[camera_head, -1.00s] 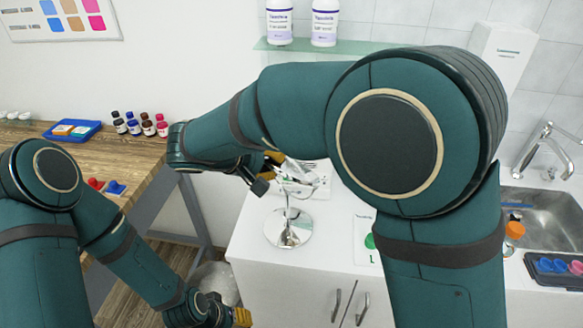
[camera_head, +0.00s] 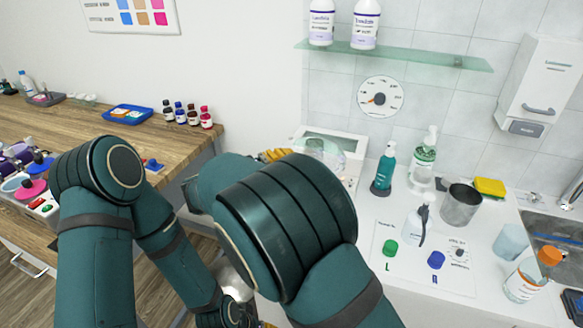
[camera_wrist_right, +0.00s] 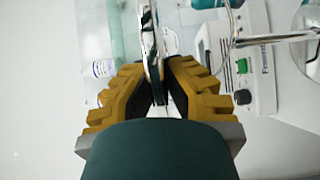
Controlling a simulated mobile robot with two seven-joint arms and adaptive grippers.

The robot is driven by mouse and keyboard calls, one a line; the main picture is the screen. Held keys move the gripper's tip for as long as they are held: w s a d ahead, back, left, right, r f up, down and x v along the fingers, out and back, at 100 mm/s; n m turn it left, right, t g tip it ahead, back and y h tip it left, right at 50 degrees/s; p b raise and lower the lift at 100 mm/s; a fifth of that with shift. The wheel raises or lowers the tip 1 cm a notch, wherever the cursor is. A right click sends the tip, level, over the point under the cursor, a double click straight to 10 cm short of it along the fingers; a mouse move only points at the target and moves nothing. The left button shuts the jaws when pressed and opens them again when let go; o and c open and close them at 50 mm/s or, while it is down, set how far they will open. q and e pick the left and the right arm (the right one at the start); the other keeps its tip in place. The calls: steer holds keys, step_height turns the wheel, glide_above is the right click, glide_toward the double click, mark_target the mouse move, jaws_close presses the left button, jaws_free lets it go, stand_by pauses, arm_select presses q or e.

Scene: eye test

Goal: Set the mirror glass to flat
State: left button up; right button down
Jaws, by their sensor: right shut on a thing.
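The round mirror (camera_head: 322,152) is partly visible at the counter's back left in the head view, with its stand hidden behind my right arm. In the right wrist view the mirror glass (camera_wrist_right: 150,38) shows nearly edge-on, and its stem (camera_wrist_right: 275,40) runs right toward the round base (camera_wrist_right: 311,45). There the glass lies roughly square to the stem. My right gripper (camera_wrist_right: 158,85) is shut on the mirror's rim; its yellow fingers also show in the head view (camera_head: 275,155). My left gripper (camera_head: 266,324) is low at the bottom edge, mostly hidden; its opening cannot be seen.
A white device (camera_head: 350,150) stands behind the mirror. A teal bottle (camera_head: 384,170), pump bottle (camera_head: 424,160), metal cup (camera_head: 461,206) and spray bottle (camera_head: 416,224) stand to the right. A glass shelf (camera_head: 400,57) hangs above. A wooden table (camera_head: 70,125) is left.

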steer(key=shift+d, duration=0.1)
stand_by(0.5)
steer(key=c, duration=1)
jaws_free()
steer(key=shift+w, duration=0.1)
step_height(320, 180, up, 10)
